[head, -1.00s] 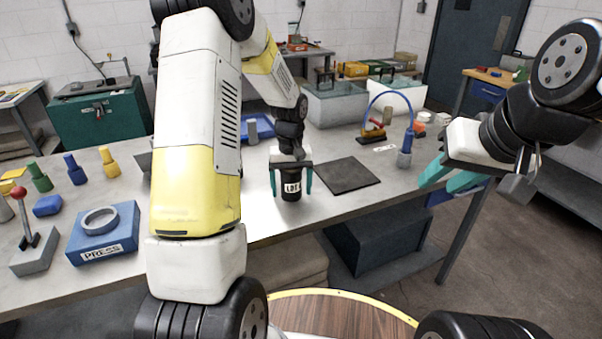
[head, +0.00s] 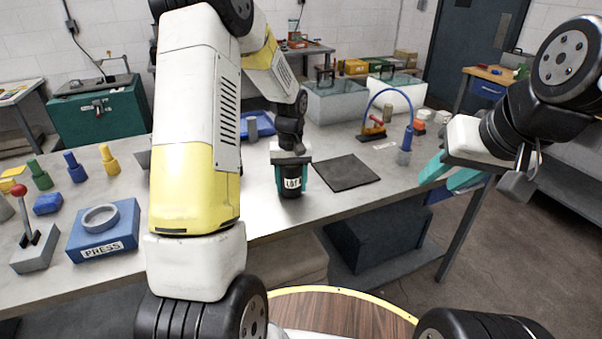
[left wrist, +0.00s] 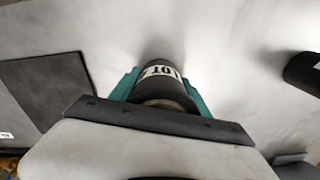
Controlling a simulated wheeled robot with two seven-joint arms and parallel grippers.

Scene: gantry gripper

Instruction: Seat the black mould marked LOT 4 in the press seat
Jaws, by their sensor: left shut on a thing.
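A black mould (head: 291,185) with a white label stands upright near the table's front edge. My left gripper (head: 292,176) comes down from above and is shut on it, a teal finger on each side. In the left wrist view the mould (left wrist: 160,90) sits between the fingers; its label begins "LO", but the number cannot be read. I cannot tell whether it touches the table. The press seat (head: 99,219) is an empty grey ring on a blue block labelled PRESS, at the left. My right gripper (head: 453,175) is open and empty at the table's right end.
A dark square mat (head: 346,172) lies right of the held mould. Another black cylinder (left wrist: 302,70) shows at the left wrist view's right edge. A red-knobbed lever (head: 28,222) stands beside the press; coloured pegs (head: 108,159) stand behind. My left arm hides the table between.

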